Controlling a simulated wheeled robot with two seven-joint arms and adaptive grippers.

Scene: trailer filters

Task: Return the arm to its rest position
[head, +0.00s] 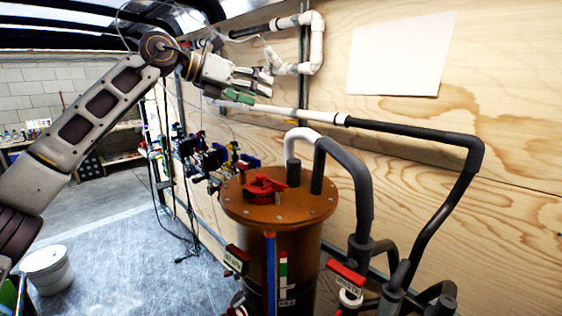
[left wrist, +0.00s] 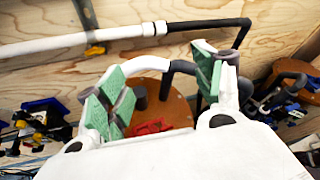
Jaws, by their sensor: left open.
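My left arm comes in from the left in the head view and is raised high. Its gripper (head: 255,87) is in the air above and behind the brown round tank (head: 290,206), in front of the plywood wall. The left gripper (left wrist: 165,93) is open in the left wrist view, with its green finger pads apart and nothing between them. The brown tank lid with a red valve handle (left wrist: 152,127) shows beyond the fingers there. The red handle (head: 264,187) also sits on the lid in the head view. My right gripper is in neither view.
A white and black pipe (head: 345,119) runs along the plywood wall (head: 500,60) close to the gripper. Dark hoses (head: 362,190) rise right of the tank. A white bucket (head: 47,268) stands on the open floor (head: 120,250) at left.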

